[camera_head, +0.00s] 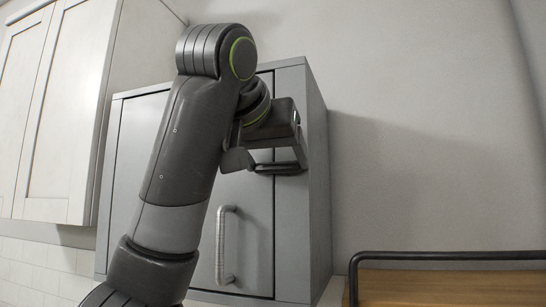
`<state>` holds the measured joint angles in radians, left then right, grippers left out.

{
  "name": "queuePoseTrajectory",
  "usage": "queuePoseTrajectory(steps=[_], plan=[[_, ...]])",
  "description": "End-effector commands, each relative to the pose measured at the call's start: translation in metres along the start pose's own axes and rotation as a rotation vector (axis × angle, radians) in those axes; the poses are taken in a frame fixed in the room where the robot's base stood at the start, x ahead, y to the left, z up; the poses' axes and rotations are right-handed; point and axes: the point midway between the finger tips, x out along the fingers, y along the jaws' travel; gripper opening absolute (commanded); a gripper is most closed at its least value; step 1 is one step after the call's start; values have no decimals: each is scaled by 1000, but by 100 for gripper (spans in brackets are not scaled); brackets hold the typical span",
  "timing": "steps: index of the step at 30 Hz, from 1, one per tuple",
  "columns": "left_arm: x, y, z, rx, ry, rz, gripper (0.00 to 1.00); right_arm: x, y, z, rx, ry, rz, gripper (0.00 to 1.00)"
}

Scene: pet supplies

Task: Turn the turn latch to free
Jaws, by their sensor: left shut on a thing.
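A grey cabinet (291,230) stands against the wall, with its door (252,199) closed or nearly so. A pale vertical bar handle (226,246) is on the lower part of the door. My left gripper (264,166) is at the right edge of the door, above and to the right of the handle. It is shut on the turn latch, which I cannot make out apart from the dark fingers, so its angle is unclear. My left arm crosses the front of the cabinet and covers much of the door. My right gripper is not in view.
White wall cupboards (75,110) are at the upper left, with white tiles (40,268) below. A wooden surface (450,288) with a dark metal rail (450,256) is at the lower right. The wall right of the cabinet is bare.

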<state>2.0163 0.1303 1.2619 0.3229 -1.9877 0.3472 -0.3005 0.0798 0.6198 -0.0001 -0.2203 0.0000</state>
Motion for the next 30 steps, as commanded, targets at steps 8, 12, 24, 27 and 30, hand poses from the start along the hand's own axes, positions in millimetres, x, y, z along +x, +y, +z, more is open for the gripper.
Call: queuePoseTrajectory(steps=[8, 12, 24, 27, 30], plan=[[1, -1, 3, -70, 1, 29, 50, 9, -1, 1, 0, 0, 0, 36], [2, -3, 6, -155, 1, 63, 50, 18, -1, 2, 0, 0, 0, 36], [6, -6, 14, -496, 3, 205, 50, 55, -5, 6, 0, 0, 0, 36], [6, -6, 16, -583, 3, 241, 50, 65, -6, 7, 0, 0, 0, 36], [7, -6, 18, -671, 3, 278, 50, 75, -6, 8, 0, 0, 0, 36]])
